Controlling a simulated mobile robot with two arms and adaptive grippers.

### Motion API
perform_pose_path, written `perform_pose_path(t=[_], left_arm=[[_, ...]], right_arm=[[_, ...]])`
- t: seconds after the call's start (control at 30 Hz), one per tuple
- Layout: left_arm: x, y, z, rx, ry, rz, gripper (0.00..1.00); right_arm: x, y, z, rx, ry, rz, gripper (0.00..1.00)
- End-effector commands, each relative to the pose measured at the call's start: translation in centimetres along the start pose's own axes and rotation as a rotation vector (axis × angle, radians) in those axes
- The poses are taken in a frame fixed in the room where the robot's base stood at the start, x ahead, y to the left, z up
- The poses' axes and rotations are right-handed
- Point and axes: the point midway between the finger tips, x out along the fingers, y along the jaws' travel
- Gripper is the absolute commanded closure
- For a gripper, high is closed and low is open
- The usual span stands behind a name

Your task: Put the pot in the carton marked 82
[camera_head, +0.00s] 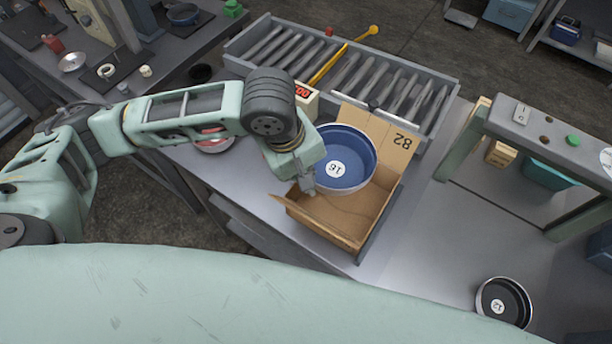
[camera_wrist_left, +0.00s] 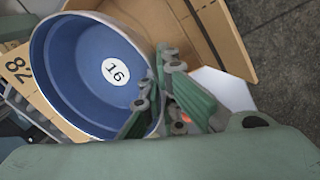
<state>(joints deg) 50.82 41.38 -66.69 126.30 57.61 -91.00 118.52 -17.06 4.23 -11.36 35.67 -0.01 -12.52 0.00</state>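The pot (camera_head: 333,143) is round, blue inside with a pale outside and a white label reading 16. It also shows in the left wrist view (camera_wrist_left: 75,75). My left gripper (camera_head: 307,184) is at its left rim, its fingers (camera_wrist_left: 160,85) on either side of the wall and apparently shut on it. The open carton marked 82 (camera_head: 345,238) stands on the table, its marked flap raised at the back. The pot is over the carton's back part, overlapping the flap; whether it touches the carton floor is hidden. My right gripper is not in view.
A dark pot labelled 12 (camera_head: 488,296) stands at the lower right. A roller conveyor (camera_head: 440,75) lies behind the carton. A scale with a red display (camera_head: 305,97) and a pan (camera_head: 213,147) are left of it. A pale green frame (camera_head: 545,132) stands right. The table between is clear.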

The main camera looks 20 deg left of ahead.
Motion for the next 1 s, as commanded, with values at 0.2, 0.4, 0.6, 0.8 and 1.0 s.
perform_pose_path(t=[0.2, 0.4, 0.6, 0.8, 1.0], left_arm=[[2.4, -0.6, 0.0, -0.001, 0.001, 0.000, 1.00], [2.6, -0.6, 0.0, 0.000, 0.001, 0.001, 1.00], [3.0, -0.7, 0.1, -0.001, -0.001, 0.000, 1.00], [3.5, -0.8, 0.0, -0.001, 0.000, 0.000, 1.00], [3.8, -0.9, 0.0, 0.000, 0.000, -0.001, 0.97]], right_arm=[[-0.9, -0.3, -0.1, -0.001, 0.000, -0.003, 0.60], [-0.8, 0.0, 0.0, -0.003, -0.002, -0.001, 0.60], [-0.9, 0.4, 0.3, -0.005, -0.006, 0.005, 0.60], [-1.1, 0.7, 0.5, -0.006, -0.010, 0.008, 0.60], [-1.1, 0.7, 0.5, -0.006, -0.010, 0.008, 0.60]])
